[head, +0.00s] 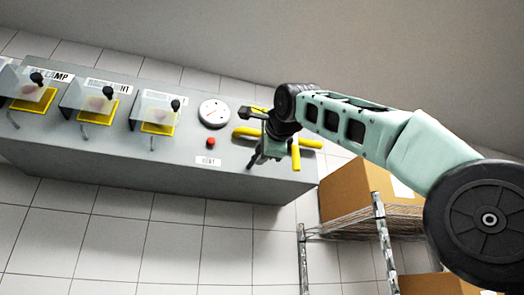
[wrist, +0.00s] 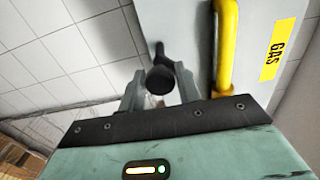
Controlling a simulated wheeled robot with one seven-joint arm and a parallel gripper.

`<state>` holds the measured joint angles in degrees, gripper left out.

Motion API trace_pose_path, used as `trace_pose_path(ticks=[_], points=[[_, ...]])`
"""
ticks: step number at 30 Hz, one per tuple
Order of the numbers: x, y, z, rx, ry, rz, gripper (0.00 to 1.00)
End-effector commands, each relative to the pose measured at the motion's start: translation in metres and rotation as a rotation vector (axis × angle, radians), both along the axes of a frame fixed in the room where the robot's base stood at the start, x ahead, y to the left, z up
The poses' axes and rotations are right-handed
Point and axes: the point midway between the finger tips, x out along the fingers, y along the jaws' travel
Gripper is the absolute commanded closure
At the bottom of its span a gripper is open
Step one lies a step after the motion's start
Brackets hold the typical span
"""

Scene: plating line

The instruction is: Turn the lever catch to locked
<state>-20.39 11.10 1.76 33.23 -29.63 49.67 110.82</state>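A dark lever with a round black knob (wrist: 160,79) shows in the wrist view on the grey console, left of a yellow bar handle (wrist: 226,55). I take it for the lever catch; no locked or unlocked marking is readable. My gripper (wrist: 159,88) is open, with one finger on each side of the knob. A small gap seems to show beside the knob, and I cannot tell if either finger touches it. In the head view my gripper (head: 261,157) is at the console's right end, and the lever is hidden behind it.
The grey console (head: 100,150) carries a round gauge (head: 213,113), a red button (head: 211,142), a VENT label (head: 208,161) and several clear covers over yellow plates. Yellow handles (head: 310,144) flank my gripper. A wire rack (head: 380,235) with a cardboard box (head: 352,188) stands at right.

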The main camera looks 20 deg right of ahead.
Motion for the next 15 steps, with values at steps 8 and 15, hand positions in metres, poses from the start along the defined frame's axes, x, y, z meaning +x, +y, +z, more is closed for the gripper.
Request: trace_pose_path(ticks=[8,15], points=[[0.000,0.000,0.000,-0.001,-0.001,0.000,0.53],[-0.017,0.000,-0.001,0.000,-0.004,0.001,0.53]])
